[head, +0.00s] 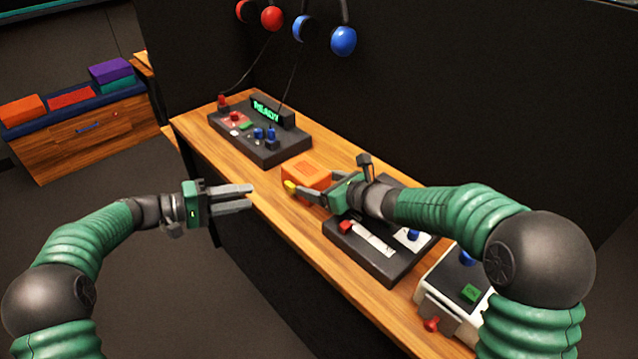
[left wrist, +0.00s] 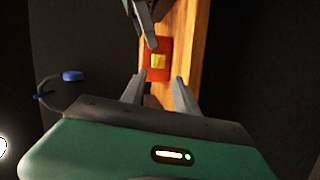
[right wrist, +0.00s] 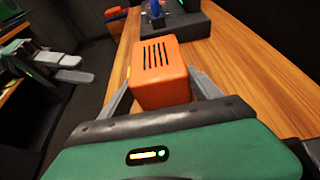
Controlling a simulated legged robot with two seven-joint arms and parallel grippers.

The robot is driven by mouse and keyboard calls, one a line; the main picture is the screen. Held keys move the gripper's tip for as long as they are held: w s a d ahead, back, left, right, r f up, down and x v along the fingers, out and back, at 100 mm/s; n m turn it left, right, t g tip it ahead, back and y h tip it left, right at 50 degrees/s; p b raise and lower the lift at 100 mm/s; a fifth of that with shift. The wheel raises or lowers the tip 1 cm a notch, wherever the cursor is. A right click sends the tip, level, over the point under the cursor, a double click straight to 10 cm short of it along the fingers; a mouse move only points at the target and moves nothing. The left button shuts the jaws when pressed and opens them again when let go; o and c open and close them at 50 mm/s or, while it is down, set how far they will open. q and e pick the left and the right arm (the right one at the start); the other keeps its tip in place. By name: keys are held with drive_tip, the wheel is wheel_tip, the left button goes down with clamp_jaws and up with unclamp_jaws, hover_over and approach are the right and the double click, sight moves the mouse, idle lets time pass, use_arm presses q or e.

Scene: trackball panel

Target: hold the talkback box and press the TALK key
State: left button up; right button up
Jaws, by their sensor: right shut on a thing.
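The talkback box is an orange box (head: 306,175) on the wooden counter, with dark slots on its top in the right wrist view (right wrist: 160,70). A yellow key, which I take for the TALK key (head: 290,186), is on its side toward my left arm; it also shows in the left wrist view (left wrist: 158,61). My right gripper (head: 312,189) is shut on the box, its fingers on either side of it in the right wrist view. My left gripper (head: 250,196) has its fingers apart and empty, left of the box at the counter's front edge, pointing toward the yellow key.
A black panel (head: 262,150) with a green READY display (head: 266,111) stands behind the box. Another black panel (head: 375,262) with a red knob lies below my right gripper. A white device (head: 440,290) is at the near end. Red and blue headsets (head: 343,41) hang above.

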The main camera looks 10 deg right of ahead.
use_arm(q)
clamp_jaws()
idle(1.6)
